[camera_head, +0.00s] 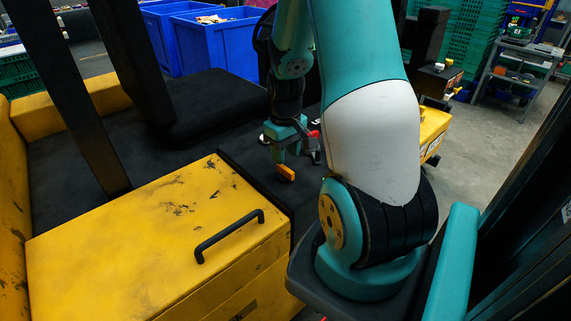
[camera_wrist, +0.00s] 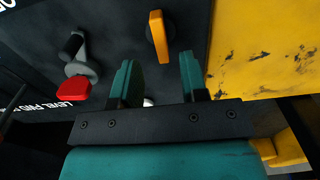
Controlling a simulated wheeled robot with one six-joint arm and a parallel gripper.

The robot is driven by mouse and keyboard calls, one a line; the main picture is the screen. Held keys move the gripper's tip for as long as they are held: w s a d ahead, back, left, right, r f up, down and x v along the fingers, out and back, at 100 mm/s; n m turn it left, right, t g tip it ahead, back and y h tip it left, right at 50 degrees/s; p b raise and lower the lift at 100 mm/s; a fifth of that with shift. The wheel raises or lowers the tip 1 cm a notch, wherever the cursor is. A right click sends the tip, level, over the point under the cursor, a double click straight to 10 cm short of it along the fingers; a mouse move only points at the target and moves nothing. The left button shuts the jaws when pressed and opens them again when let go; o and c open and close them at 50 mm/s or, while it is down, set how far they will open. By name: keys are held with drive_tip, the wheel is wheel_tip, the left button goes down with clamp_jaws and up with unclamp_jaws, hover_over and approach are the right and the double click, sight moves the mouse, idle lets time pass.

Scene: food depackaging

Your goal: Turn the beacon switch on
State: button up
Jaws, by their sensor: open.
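An orange switch handle (camera_wrist: 158,36) stands on a dark panel in the wrist view, next to a yellow surface. It also shows in the head view (camera_head: 286,173), just below my gripper (camera_head: 283,155). No readable label names it as the beacon switch. In the wrist view the two teal fingers of my gripper (camera_wrist: 156,66) are apart with nothing between them. The orange handle appears ahead of the gap between the fingertips, and I see no contact. A grey lever with a red end (camera_wrist: 73,88) is to the left of the fingers.
The panel carries white lettering, partly readable as "LEVEL FWD". A yellow box with a black handle (camera_head: 229,237) is at the front left in the head view. A black seat (camera_head: 212,108) and blue crates (camera_head: 218,42) are behind.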

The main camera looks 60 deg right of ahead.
sight(285, 168)
drive_tip(key=shift+f, duration=2.3)
drive_tip(key=shift+c, duration=0.2)
clamp_jaws()
